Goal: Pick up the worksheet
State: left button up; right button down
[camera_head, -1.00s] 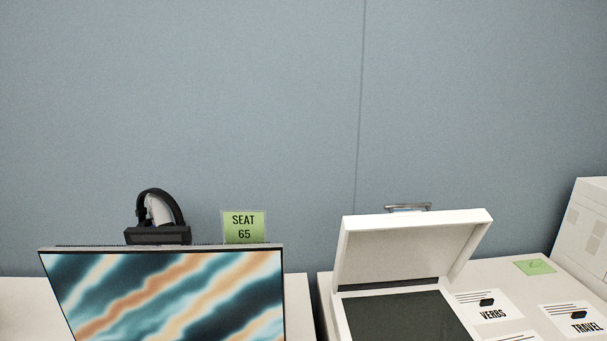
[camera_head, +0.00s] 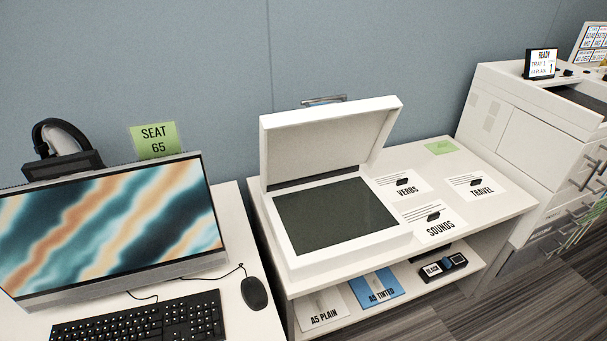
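Several worksheets lie flat on the white table right of the open scanner. One is marked VERBS (camera_head: 404,186), one TRAVEL (camera_head: 476,186), and one SOUNDS (camera_head: 433,218), nearest the table's front edge. Each has printed lines and a small black item on it. The task does not say which worksheet is meant. Neither of my grippers is in view.
The scanner (camera_head: 402,238) stands with its lid up and dark glass bare. A shelf below holds A5 PLAIN (camera_head: 322,309) and A5 TINTED (camera_head: 377,287) packs and a black box (camera_head: 443,267). A white printer (camera_head: 535,140) stands right; a monitor (camera_head: 110,232) stands left.

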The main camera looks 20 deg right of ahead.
aim_at(431, 222)
jog(key=z, duration=1.45)
jog(key=u, duration=0.25)
jog(key=i+l+u, duration=0.15)
jog(key=l+u, duration=0.2)
jog(key=i+l+u, duration=0.15)
jog(key=u, duration=0.2)
jog(key=l+u, duration=0.35)
jog(key=i+l, duration=0.05)
jog(key=l, duration=0.1)
